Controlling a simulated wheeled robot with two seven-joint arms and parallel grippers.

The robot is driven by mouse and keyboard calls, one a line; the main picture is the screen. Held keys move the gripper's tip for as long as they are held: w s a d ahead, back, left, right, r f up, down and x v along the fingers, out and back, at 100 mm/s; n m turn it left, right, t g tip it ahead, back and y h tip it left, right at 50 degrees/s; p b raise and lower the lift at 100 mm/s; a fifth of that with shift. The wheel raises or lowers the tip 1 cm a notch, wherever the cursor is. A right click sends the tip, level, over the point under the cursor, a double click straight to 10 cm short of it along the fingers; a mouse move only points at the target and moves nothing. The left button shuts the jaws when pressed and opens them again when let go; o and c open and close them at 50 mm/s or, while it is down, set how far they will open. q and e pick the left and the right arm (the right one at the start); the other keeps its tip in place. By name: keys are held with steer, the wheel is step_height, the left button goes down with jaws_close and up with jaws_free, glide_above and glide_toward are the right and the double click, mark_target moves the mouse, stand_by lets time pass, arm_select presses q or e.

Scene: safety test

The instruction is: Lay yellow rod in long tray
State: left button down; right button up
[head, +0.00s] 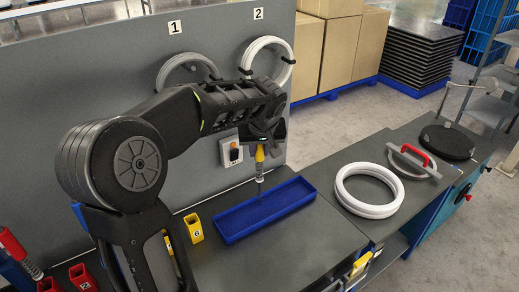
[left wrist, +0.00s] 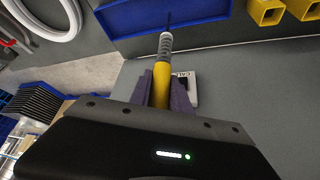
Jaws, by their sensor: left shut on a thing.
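My left gripper (head: 263,146) is shut on the yellow rod (head: 260,156). The rod hangs upright, its pale ribbed section and thin dark tip pointing down over the long blue tray (head: 229,234). In the left wrist view the yellow rod (left wrist: 162,78) stands between the two fingers of the gripper (left wrist: 162,88), with its tip in front of the blue tray (left wrist: 120,24). I cannot tell whether the tip touches the tray floor. The tray lies on the grey bench and looks empty. My right gripper is not in view.
A yellow square holder (head: 194,228) stands just left of the tray. White rings (head: 343,196) lie on the bench to the right, with a red-handled disc (head: 414,154) beyond. The grey panel (head: 110,75) behind carries two hung rings and a switch box (head: 231,152). Red holders (head: 83,278) stand at lower left.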

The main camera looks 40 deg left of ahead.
arm_select(q)
steer(key=shift+f, duration=0.25)
steer(key=shift+f+b, duration=0.5)
steer(key=shift+b, duration=0.2)
steer(key=shift+f, duration=0.1)
steer(key=c, duration=1.2)
jaws_free()
